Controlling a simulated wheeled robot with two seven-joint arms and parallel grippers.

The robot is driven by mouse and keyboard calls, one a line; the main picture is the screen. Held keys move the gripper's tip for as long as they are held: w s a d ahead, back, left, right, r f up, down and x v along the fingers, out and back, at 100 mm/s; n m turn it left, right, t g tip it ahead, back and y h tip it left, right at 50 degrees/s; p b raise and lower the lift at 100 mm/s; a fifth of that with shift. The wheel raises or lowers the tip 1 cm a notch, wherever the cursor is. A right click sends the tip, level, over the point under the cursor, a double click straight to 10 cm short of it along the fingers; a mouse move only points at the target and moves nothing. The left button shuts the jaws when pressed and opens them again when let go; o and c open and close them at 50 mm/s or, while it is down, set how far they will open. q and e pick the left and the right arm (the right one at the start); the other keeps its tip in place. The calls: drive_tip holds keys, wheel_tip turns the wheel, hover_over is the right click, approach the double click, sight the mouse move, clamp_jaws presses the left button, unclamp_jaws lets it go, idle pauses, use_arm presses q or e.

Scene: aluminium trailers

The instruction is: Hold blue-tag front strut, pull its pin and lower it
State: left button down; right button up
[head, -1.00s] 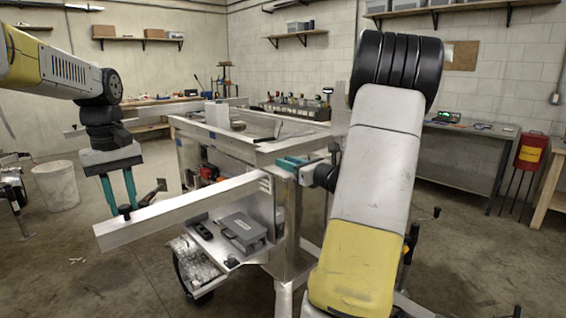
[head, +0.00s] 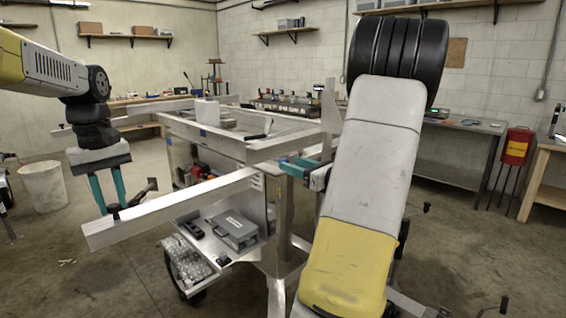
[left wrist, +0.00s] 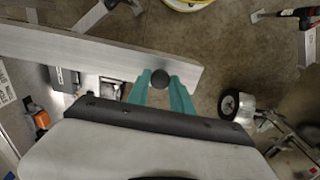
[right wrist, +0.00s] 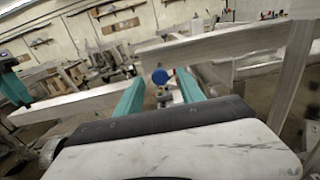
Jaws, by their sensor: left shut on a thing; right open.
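The front strut is a long aluminium beam (head: 165,207) that reaches out nearly level from the trailer corner toward the left, with a black knob near its free end. My left gripper (head: 109,207) points down and is shut on that black knob (left wrist: 160,78), seen between its teal fingers in the left wrist view. My right gripper (right wrist: 160,92) is open at the trailer corner. A round blue head (right wrist: 160,76) shows between its teal fingers, apparently beyond the tips. My right arm hides much of that corner in the head view, and whether the pin is seated cannot be told.
The trailer frame (head: 205,132) stands in the middle. A shelf below the strut carries a grey case (head: 236,230). A white bucket (head: 42,187) stands at left, a red can (head: 517,147) at right.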

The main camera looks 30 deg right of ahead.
drive_tip(key=v, duration=0.5)
drive_tip(key=shift+s, duration=0.2)
idle(0.3)
